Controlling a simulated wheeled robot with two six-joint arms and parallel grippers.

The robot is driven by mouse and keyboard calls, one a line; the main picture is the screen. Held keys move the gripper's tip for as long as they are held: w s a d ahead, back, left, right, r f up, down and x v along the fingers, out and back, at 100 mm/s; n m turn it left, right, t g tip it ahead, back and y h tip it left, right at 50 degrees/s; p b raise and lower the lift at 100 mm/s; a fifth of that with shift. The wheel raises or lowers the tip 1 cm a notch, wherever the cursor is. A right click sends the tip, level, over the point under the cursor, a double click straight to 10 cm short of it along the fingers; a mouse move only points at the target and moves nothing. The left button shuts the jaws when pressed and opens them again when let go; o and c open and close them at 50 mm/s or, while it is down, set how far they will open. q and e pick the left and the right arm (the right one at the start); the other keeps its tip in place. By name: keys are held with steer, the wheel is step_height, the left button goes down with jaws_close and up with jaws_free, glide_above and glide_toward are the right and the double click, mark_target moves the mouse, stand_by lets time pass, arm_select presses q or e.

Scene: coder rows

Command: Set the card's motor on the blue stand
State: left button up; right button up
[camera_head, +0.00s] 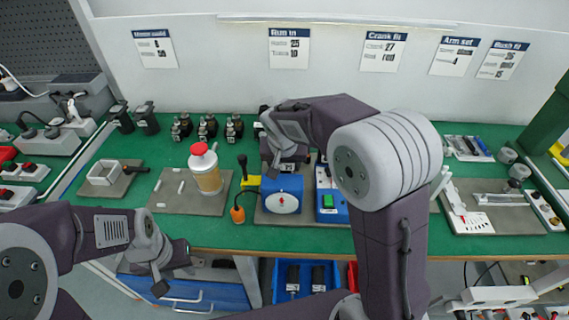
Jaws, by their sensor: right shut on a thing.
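The blue stand (270,187) has a white dial with a red mark and stands at the bench's middle front. My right gripper (286,160) is directly above and behind it, shut on a dark thing that looks like a motor and is mostly hidden by the gripper. I cannot tell whether that thing touches the stand. Several black motors (207,127) stand in rows at the back, left of my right gripper. The printed cards (289,48) hang on the back wall. My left gripper (172,278) is open and empty in front of the bench edge, low at left.
A blue box with a green button (329,203) stands just right of the stand. An orange-handled tool (237,213) and a red-capped jar (206,173) are to its left. Grey trays lie at left and right (490,218).

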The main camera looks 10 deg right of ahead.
steer(key=shift+f, duration=0.2)
stand_by(0.5)
steer(key=o, duration=1.6)
steer(key=shift+c, duration=0.2)
steer(key=shift+s+f, duration=0.1)
steer(key=p+v, duration=0.2)
steer(key=v, duration=0.7)
